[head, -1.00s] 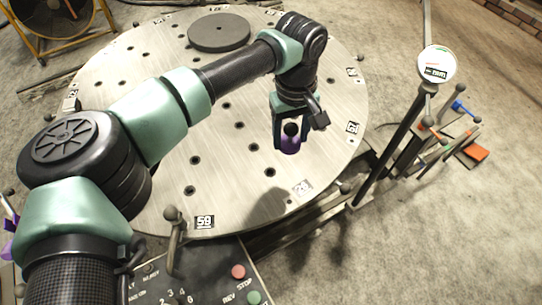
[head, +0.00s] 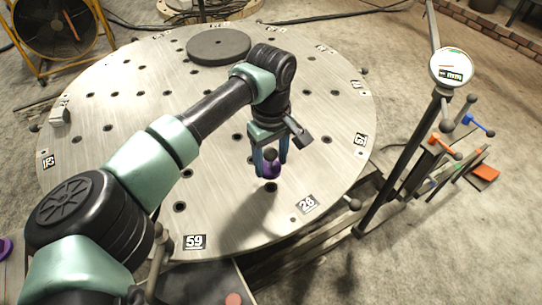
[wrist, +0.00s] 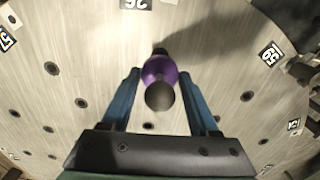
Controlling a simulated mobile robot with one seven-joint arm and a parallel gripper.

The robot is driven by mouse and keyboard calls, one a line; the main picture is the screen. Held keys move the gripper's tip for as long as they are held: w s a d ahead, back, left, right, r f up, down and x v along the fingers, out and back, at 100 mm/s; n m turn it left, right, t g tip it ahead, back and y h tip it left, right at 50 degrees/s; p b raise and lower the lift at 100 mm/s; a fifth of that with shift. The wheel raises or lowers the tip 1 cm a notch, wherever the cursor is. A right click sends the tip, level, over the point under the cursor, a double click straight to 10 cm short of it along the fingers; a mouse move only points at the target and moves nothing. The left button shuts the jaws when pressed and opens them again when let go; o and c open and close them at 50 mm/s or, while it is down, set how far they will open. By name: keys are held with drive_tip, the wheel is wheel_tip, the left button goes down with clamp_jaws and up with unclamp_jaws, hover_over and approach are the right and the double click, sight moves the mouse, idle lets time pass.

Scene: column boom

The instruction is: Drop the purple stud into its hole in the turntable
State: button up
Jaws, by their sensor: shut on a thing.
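The purple stud (head: 271,171), with a dark round knob on top, is held between the blue fingers of my gripper (head: 270,172) over the front right of the round metal turntable (head: 225,205). A dark hole (head: 271,187) shows just below the stud in the head view. In the wrist view, the stud (wrist: 158,71) sits between the fingertips, with its knob towards the camera. A dark spot just beyond it is partly covered; I cannot tell if it is a hole or the stud's lower end. The stud appears above the plate; the exact gap is unclear.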

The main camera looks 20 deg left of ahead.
sight(271, 178)
drive_tip(key=shift+f+b, duration=0.35)
drive_tip(key=shift+f, duration=0.6)
drive_tip(key=shift+f, duration=0.2)
idle(0.5)
drive_tip(key=shift+f+b, duration=1.2)
drive_tip(key=shift+f, duration=0.95)
drive_tip(key=o, duration=1.1)
drive_tip(key=shift+o, duration=0.2)
drive_tip(key=shift+r, duration=0.1)
drive_tip(key=shift+r+p, duration=3)
drive_tip(key=shift+r, duration=0.75)
